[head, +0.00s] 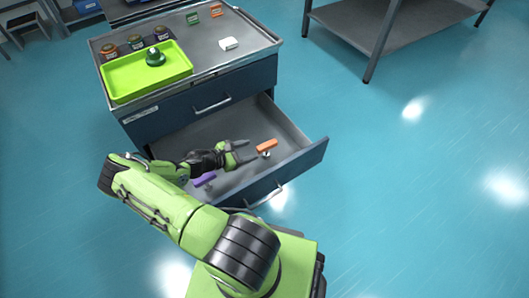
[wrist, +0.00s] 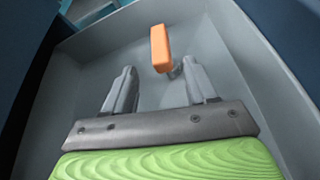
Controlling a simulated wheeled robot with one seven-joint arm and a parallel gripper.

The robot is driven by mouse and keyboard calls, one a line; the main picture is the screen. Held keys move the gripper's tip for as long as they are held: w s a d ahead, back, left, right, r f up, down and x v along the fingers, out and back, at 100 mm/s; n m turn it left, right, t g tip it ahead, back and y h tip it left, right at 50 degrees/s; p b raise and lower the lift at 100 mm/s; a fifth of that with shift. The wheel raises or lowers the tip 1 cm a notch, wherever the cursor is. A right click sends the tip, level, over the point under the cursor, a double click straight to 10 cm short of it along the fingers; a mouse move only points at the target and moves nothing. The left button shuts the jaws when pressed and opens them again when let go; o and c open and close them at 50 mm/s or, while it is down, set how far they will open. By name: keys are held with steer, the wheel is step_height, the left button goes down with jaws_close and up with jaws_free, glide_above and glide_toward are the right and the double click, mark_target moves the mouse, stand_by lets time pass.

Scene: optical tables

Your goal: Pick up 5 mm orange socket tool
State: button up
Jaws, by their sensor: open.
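The orange socket tool (head: 266,146) lies in the open drawer, toward its right part in the head view. In the wrist view the orange tool (wrist: 160,48) is just beyond the fingertips, roughly between their lines, with a small grey metal part at its near end. My gripper (head: 246,152) is inside the drawer to the left of the tool, fingers pointing at it. In the wrist view my gripper (wrist: 162,78) is open with nothing between its fingers.
The open drawer (head: 296,168) has walls close around my gripper. A purple tool (head: 204,179) lies in it to the left. On the cabinet top (head: 215,50) are a lime tray (head: 125,85) with a dark green object (head: 155,57), several jars, and a white item (head: 228,44).

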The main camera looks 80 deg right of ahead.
mark_target(268, 145)
steer(key=b+x, duration=0.2)
steer(key=x, duration=0.7)
steer(key=shift+s, duration=0.1)
steer(key=shift+s+d+f+b, duration=0.1)
steer(key=shift+s+d+b, duration=0.15)
steer(key=shift+d+b, duration=0.1)
jaws_close()
